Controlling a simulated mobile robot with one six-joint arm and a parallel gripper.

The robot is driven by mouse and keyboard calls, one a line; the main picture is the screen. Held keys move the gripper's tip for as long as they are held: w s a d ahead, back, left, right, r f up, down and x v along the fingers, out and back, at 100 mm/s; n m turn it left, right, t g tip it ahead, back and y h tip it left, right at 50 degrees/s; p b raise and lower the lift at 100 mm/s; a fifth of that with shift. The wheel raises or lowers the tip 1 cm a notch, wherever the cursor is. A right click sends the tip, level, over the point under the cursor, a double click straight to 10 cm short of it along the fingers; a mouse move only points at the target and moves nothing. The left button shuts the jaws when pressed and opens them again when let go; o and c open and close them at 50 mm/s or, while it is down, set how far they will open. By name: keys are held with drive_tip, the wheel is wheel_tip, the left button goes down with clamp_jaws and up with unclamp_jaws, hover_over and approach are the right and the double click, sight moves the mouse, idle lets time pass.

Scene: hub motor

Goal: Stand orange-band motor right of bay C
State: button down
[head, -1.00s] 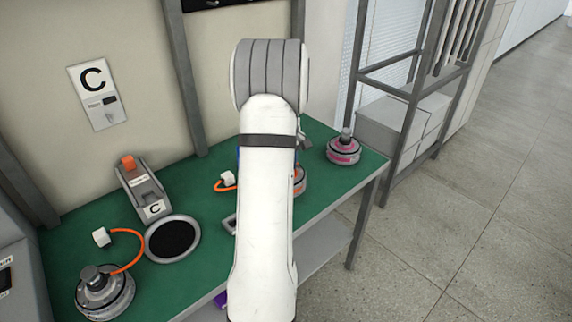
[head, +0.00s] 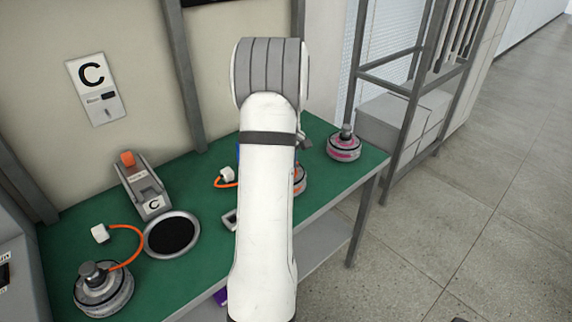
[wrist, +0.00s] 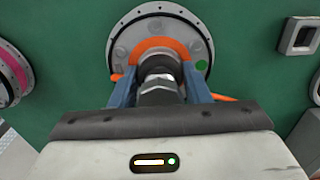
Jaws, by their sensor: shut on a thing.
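The orange-band motor (wrist: 160,48) is a round grey disc with an orange arc, seen from above in the wrist view. My gripper (wrist: 160,92) has its blue fingers shut on the motor's central shaft. I cannot tell if the motor touches the green table. Bay C has a wall sign (head: 95,88), a grey block marked C (head: 140,186) with an orange top, and a black round pad (head: 172,235) in a grey ring.
A grey motor (head: 103,290) with an orange cable and white plug stands left of the pad. A pink-band motor (head: 344,147) stands at the table's right end. A small grey square part (head: 230,220) lies right of the pad.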

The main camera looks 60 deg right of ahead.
drive_tip(key=shift+f+b, duration=0.4)
drive_tip(key=shift+f, duration=0.15)
idle(0.4)
drive_tip(key=c, duration=1.1)
unclamp_jaws()
drive_tip(key=o, duration=0.4)
drive_tip(key=shift+a+f, duration=0.1)
